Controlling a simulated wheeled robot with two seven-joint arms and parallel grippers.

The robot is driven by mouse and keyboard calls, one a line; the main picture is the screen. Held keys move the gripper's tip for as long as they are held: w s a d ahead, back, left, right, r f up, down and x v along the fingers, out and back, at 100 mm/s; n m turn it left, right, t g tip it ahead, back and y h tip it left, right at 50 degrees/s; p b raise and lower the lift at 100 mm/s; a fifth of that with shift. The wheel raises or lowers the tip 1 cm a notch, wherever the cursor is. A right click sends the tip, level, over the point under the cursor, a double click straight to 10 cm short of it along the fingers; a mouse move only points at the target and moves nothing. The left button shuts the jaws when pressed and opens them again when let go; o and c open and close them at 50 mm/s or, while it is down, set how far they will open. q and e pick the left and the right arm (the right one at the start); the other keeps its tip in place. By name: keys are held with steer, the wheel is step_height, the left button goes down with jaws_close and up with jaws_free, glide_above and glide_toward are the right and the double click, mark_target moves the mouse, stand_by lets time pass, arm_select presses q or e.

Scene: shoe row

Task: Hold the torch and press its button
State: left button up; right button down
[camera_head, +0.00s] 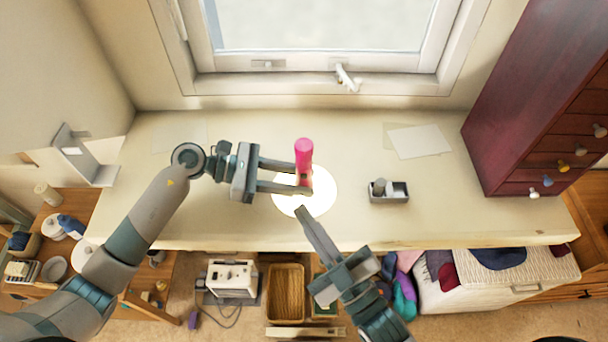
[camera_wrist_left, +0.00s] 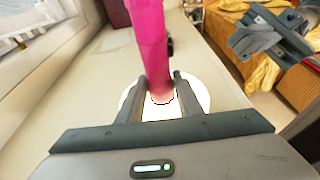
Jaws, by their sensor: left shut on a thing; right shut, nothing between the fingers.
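The pink torch (camera_head: 304,152) is upright between the fingers of my left gripper (camera_head: 303,178), which is shut on it above the table. In the left wrist view the torch (camera_wrist_left: 150,40) rises between the fingertips, with a small dark part (camera_wrist_left: 170,47) on its right side. A bright white round patch (camera_head: 318,201) lies on the table beneath the torch. My right gripper (camera_head: 302,212) is shut and empty, in front of the torch and apart from it. It also shows at the upper right of the left wrist view (camera_wrist_left: 238,40).
The pale table (camera_head: 240,225) is mostly clear. A dark red drawer cabinet (camera_head: 530,100) stands at the right, a window (camera_head: 320,40) behind.

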arm_select(q)
steer(key=o, duration=1)
steer(key=shift+o, duration=0.2)
steer(key=shift+a, duration=0.1)
steer(key=v, duration=1.2)
